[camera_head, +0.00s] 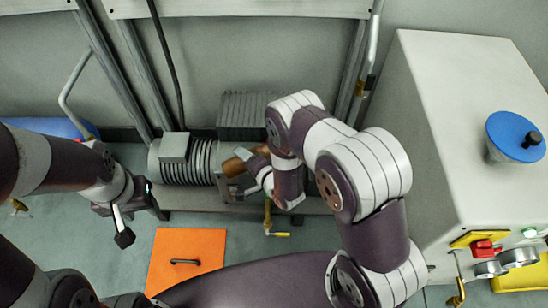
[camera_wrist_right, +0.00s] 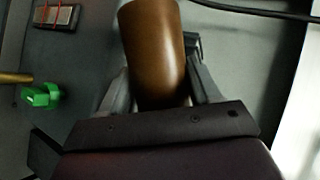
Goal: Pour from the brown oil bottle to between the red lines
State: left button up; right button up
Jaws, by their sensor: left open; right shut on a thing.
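The brown oil bottle (camera_head: 234,167) is at the right end of the grey ribbed motor, partly hidden by my right gripper and arm. A small dark-and-grey plate with thin red lines (camera_wrist_right: 57,17) shows at upper left of the wrist view, apart from the bottle; any oil level there is too small to tell. My left gripper (camera_head: 140,222) is open and empty, left of the orange panel.
The grey ribbed motor (camera_head: 190,160) lies on a low base by the wall. An orange panel with a handle (camera_head: 205,250) is on the floor. A pale cabinet (camera_head: 440,110) with a blue disc (camera_head: 510,132) stands right. A green fitting (camera_wrist_right: 40,95) shows by a brass rod (camera_wrist_right: 15,77).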

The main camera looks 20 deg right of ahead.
jog(key=shift+r, duration=0.25)
dwell(0.3)
dwell(0.9)
